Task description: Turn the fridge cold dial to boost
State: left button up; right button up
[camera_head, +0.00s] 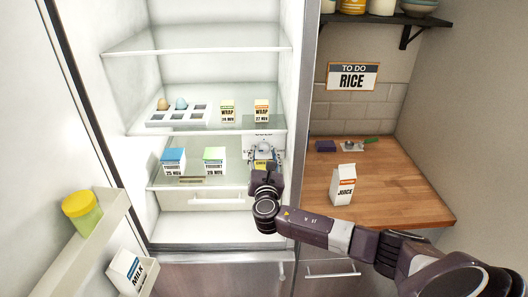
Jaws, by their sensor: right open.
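The fridge stands open, and a pale cold dial panel (252,136) with small lettering is on the right side of its interior, below the upper glass shelf. My right gripper (264,154) reaches into the fridge from the lower right, with its open fingers pointing at the panel. The fingers cover most of the dial, so its setting cannot be read. Whether they touch the dial cannot be told. My left gripper is not in view.
An egg tray (178,119) and two wrap cartons (227,111) stand on the upper shelf. Two yogurt cartons (173,161) stand on the lower shelf. A juice carton (343,186) stands on the wooden counter (405,195).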

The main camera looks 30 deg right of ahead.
jog(key=shift+w+d, duration=0.15)
jog(key=shift+w, duration=0.1)
jog(key=shift+c, duration=0.2)
jog(key=c, duration=1.1)
jog(key=shift+f, duration=0.1)
